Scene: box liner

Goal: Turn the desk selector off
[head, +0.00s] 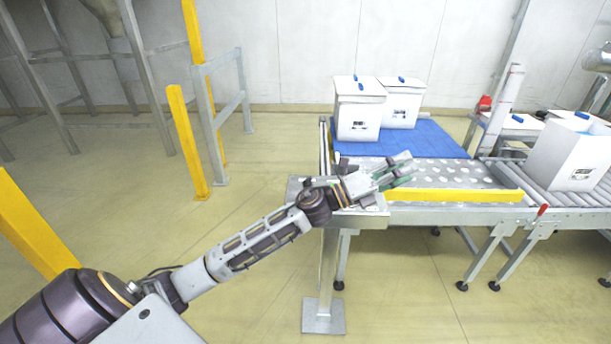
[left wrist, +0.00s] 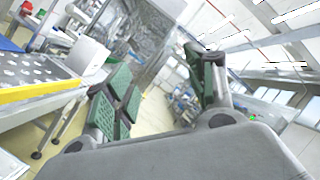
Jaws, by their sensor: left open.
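A grey pedestal desk (head: 368,219) stands at the near left end of the conveyor in the head view, on a post with a square foot. I cannot make out a selector on it; my left forearm and wrist cover much of its top. My left gripper (head: 402,170) is above and just past the desk's right side, over the ball-transfer table. Its green-padded fingers are spread and hold nothing. In the left wrist view the open fingers (left wrist: 160,76) show with empty space between them. No selector shows there. My right gripper is in neither view.
A yellow rail (head: 455,196) edges the ball-transfer table (head: 440,172). White boxes (head: 357,115) stand on a blue mat (head: 440,138) behind it. Another white box (head: 566,158) is on the rollers at right. Yellow posts (head: 187,140) stand at left, with open floor between them and the desk.

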